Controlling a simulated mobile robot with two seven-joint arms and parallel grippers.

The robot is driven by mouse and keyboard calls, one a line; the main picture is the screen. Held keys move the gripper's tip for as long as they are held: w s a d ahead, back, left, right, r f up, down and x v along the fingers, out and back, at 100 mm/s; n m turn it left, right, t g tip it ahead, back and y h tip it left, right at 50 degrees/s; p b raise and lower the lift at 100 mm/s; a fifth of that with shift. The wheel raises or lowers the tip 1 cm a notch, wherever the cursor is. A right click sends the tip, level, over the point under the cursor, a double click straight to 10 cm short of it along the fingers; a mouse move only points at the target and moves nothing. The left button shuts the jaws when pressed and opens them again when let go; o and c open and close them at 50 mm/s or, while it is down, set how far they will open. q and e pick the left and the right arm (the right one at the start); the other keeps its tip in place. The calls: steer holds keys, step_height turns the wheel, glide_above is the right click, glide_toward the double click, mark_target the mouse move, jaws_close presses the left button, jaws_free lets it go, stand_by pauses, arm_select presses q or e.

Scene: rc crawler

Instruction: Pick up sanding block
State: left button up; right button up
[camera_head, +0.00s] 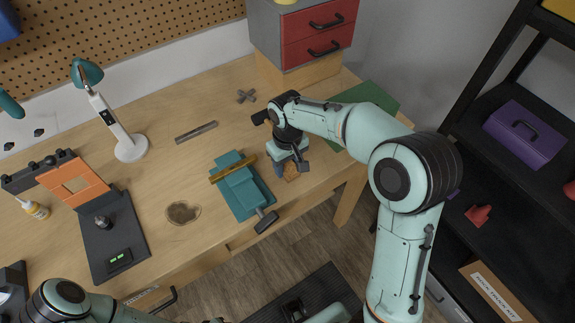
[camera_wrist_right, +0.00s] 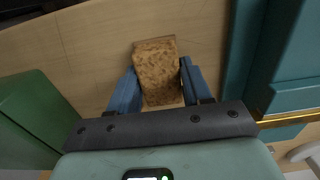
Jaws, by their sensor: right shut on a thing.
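The sanding block (camera_wrist_right: 158,72) is a tan-brown speckled block. In the right wrist view it sits between the two blue fingers of my right gripper (camera_wrist_right: 158,92), which are shut on it. In the head view my right gripper (camera_head: 286,172) points down near the table's front right part, and a small part of the block (camera_head: 291,174) shows at its fingertips. I cannot tell whether the block still touches the table. My left arm shows at the bottom left of the head view, but its gripper is not in view.
A teal vise (camera_head: 240,188) stands just left of my right gripper. A green mat (camera_head: 370,95) lies on the table (camera_head: 215,150) to the right behind. A red drawer cabinet (camera_head: 318,35) stands at the back. A metal bar (camera_head: 196,132) and a lamp (camera_head: 131,147) are further left.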

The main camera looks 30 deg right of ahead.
mark_target(287, 165)
steer(key=shift+r, duration=0.1)
arm_select(q)
steer(key=w+r+p, duration=0.2)
steer(key=r, duration=0.1)
steer(key=w+r+p, duration=0.1)
steer(key=shift+r, duration=0.15)
arm_select(e)
step_height(287, 165, up, 20)
